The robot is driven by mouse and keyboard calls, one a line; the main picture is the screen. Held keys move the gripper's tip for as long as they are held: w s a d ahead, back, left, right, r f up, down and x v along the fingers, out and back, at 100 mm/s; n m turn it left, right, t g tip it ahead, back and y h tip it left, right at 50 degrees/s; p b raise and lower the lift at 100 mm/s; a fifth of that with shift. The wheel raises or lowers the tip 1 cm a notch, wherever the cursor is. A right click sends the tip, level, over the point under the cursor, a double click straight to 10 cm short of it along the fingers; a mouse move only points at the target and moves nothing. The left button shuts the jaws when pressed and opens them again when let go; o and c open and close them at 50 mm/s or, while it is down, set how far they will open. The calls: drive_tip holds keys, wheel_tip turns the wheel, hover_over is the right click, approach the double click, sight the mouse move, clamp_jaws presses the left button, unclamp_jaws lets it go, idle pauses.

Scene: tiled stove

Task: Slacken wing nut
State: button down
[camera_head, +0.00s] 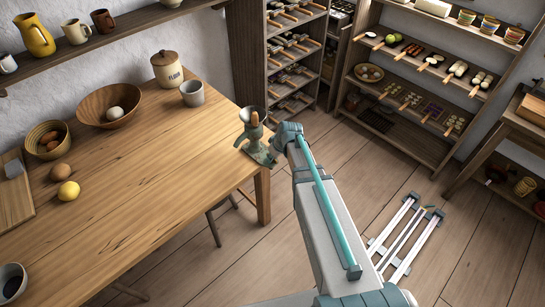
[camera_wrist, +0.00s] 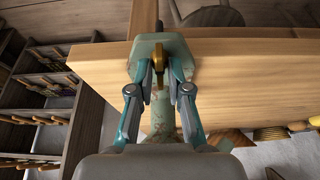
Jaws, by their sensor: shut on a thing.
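A worn green metal grinder (camera_head: 253,125) with a flared top is mounted at the right corner of the wooden table (camera_head: 120,170). In the wrist view, its green body (camera_wrist: 163,118) runs down behind my fingers, and a plate-like part stands at the table edge. A brass wing nut (camera_wrist: 159,57) shows in front of this plate, between my fingertips. My gripper (camera_wrist: 160,72) is shut on the wing nut, with one finger at each side. In the head view, my gripper (camera_head: 274,148) is at the grinder's right side; the wing nut cannot be made out there.
On the table are a flour jar (camera_head: 167,70), a grey cup (camera_head: 192,93), a wooden bowl (camera_head: 107,103) with an egg, a lemon (camera_head: 69,191) and a board (camera_head: 14,205). Shelves (camera_head: 410,85) stand behind. Open floor (camera_head: 330,155) lies right of the table.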

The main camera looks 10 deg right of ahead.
drive_tip(key=shift+a+f+b, duration=0.1)
drive_tip(key=shift+b, duration=0.35)
drive_tip(key=shift+f+n+g+y+b, duration=0.1)
drive_tip(key=shift+n+g+y+b, duration=0.25)
drive_tip(key=shift+n+b, duration=0.8)
drive_tip(key=n+g+y+b, duration=0.1)
drive_tip(key=n+b, duration=0.2)
drive_tip(key=shift+w, duration=0.1)
drive_tip(key=n+b, duration=0.1)
drive_tip(key=n+g+b, duration=0.1)
drive_tip(key=n+b, duration=0.1)
drive_tip(key=n, duration=0.1)
drive_tip(key=shift+d, duration=0.25)
drive_tip(key=shift+d+n+g+y+b, duration=0.15)
drive_tip(key=shift+n+g+b, duration=0.35)
drive_tip(key=shift+n, duration=0.45)
drive_tip(key=shift+a+n+g+y+b, duration=0.1)
drive_tip(key=shift+n+g+b, duration=0.35)
drive_tip(key=shift+n, duration=0.45)
drive_tip(key=c, duration=1.3)
unclamp_jaws()
drive_tip(key=shift+d, duration=0.1)
drive_tip(key=shift+r, duration=0.2)
